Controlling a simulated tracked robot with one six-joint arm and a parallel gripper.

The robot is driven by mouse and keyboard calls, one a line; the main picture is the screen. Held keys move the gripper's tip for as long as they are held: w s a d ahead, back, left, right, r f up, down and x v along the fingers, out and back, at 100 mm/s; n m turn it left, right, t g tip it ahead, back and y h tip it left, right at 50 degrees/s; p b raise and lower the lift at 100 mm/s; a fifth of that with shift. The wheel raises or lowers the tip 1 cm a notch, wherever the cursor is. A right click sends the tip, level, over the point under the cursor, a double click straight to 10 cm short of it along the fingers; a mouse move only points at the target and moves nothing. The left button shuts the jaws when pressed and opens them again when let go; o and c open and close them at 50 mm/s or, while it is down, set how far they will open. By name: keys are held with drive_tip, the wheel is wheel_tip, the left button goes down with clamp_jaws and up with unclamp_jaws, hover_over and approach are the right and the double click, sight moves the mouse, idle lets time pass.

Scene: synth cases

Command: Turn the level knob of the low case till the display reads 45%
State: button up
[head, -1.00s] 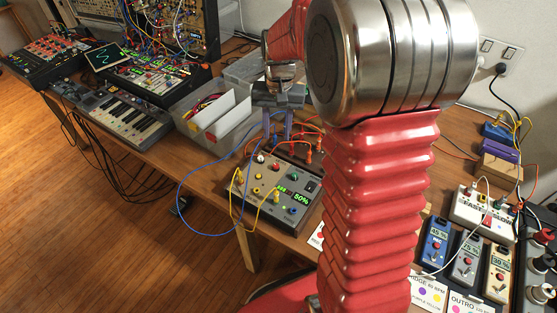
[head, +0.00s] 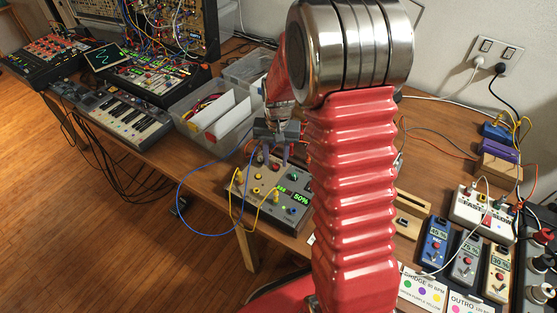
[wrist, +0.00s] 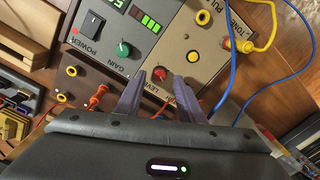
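The low case (head: 262,204) is a grey and tan box near the table's front edge. Its green display (head: 300,198) reads 50% in the head view and is cut off at the top of the wrist view. The level knob (wrist: 160,73) is small and red, beside the LEVEL label in the wrist view. My gripper (head: 274,158) is over the back part of the case, pointing down. In the wrist view my gripper (wrist: 160,78) is open, its two fingers on either side of the red knob with gaps showing. I cannot tell the height between fingertips and panel.
A green gain knob (wrist: 123,49) and a black power switch (wrist: 91,24) are beside the level knob. Yellow plugs and a blue cable (head: 181,187) run at the case's left. Orange plugs (wrist: 97,97) are near my fingers. A grey bin (head: 213,118) stands behind left.

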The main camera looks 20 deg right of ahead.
drive_tip(key=shift+f, duration=0.9)
clamp_jaws()
